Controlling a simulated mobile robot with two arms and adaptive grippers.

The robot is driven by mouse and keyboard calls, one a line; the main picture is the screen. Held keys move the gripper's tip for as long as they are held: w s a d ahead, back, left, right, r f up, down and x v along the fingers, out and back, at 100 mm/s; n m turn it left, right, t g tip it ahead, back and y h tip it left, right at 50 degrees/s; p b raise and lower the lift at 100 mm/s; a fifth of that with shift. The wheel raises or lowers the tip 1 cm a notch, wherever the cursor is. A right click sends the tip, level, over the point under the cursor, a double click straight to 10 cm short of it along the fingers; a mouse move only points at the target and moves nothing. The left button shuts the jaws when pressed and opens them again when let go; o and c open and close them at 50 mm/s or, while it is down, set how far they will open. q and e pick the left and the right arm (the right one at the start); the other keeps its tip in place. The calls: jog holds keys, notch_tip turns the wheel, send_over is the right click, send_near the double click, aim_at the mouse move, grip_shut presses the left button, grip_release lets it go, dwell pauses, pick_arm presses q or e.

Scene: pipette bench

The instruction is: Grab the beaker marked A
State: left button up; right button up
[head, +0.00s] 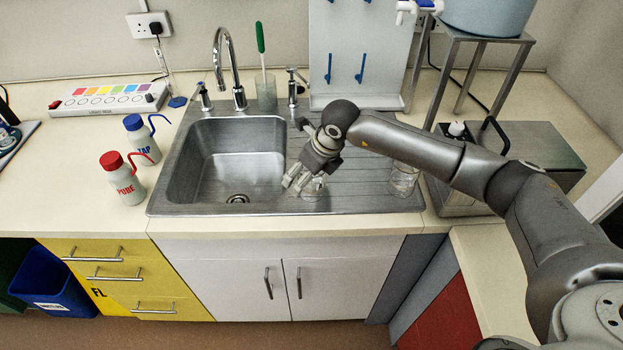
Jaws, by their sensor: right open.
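My right gripper (294,184) reaches over the sink's ribbed drainboard with its fingers open and pointing down. A clear glass beaker (314,188) stands on the drainboard right by the fingertips, partly hidden by them. I cannot tell whether the fingers touch it. A second clear glass vessel (403,180) stands further right on the drainboard, partly behind my right forearm. I cannot read a letter on either, so I cannot tell which is marked A. My left gripper is not in view.
The steel sink basin (230,165) lies left of the gripper, with a tall tap (235,75) behind. A glass with a green-handled brush (265,90) stands at the back. Wash bottles (122,180) stand left. A steel box (530,150) stands right. The left counter front is clear.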

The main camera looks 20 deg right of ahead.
jog(key=c, duration=1.1)
jog(key=shift+c, duration=0.2)
jog(key=shift+r, duration=0.15)
